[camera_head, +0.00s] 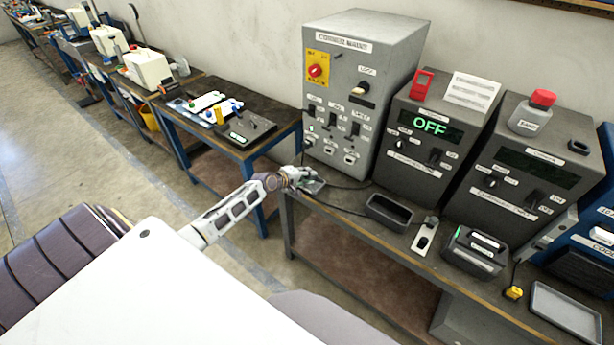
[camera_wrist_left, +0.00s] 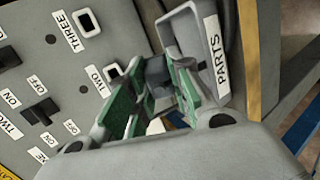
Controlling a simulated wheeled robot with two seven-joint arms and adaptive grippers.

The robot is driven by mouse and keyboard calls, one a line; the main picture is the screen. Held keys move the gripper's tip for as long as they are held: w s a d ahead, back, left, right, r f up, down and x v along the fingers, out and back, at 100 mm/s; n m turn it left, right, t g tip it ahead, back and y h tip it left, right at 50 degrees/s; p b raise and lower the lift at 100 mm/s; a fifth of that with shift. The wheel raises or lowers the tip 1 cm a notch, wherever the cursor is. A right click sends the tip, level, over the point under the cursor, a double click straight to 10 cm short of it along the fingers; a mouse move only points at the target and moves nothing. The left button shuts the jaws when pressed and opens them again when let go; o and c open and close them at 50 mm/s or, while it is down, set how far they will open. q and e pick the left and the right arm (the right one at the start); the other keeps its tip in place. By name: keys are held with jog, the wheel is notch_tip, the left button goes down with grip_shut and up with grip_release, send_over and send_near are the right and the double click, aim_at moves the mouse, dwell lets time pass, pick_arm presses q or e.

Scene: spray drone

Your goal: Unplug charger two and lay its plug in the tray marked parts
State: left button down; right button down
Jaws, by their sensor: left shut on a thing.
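My left gripper (camera_head: 303,181) is at the left end of the bench, close to the grey mains cabinet (camera_head: 357,75). In the left wrist view its green-padded fingers (camera_wrist_left: 157,92) are shut on a dark plug (camera_wrist_left: 157,72), which they partly hide. The grey tray marked PARTS (camera_wrist_left: 183,35) is just beyond the plug; I cannot tell whether they touch. Socket two (camera_wrist_left: 113,71) is beside the fingers on the cabinet face, partly covered by a finger, and looks empty. Socket three (camera_wrist_left: 88,22) is further up. My right gripper is not in view.
A dark charger (camera_head: 430,130) showing OFF and another charger (camera_head: 525,165) stand right of the cabinet. A cable runs across the bench.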

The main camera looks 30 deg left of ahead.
pick_arm(q)
jog(key=shift+f, duration=0.25)
jog(key=c, duration=1.2)
grip_release()
jog(key=shift+s, duration=0.1)
jog(key=shift+v, duration=5.9)
jog(key=shift+m, duration=0.4)
